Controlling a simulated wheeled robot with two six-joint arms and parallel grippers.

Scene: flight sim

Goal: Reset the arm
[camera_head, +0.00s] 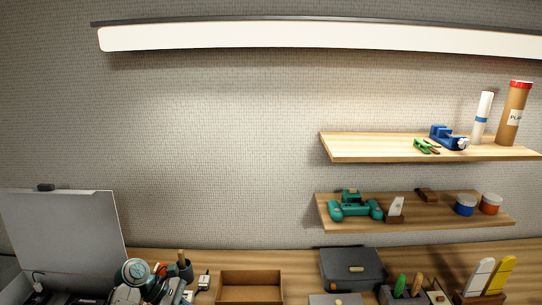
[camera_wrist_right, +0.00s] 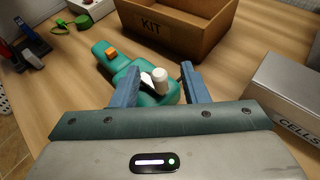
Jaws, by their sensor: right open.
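My right gripper (camera_wrist_right: 160,70) is open in the right wrist view, its two blue fingers apart. A teal device (camera_wrist_right: 129,76) with an orange button lies on the wooden table below and between the fingers. A white knob-like piece (camera_wrist_right: 160,82) shows between the fingers, over the device. I cannot tell whether the fingers touch either one. I cannot make out either gripper in the head view, and no left arm can be made out there.
A cardboard KIT box (camera_wrist_right: 178,32) stands just beyond the fingers; a grey CELLS box (camera_wrist_right: 287,95) is at right. The head view shows an upper shelf (camera_head: 370,146), a lower shelf (camera_head: 420,218), a dark case (camera_head: 352,268) and clutter at lower left.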

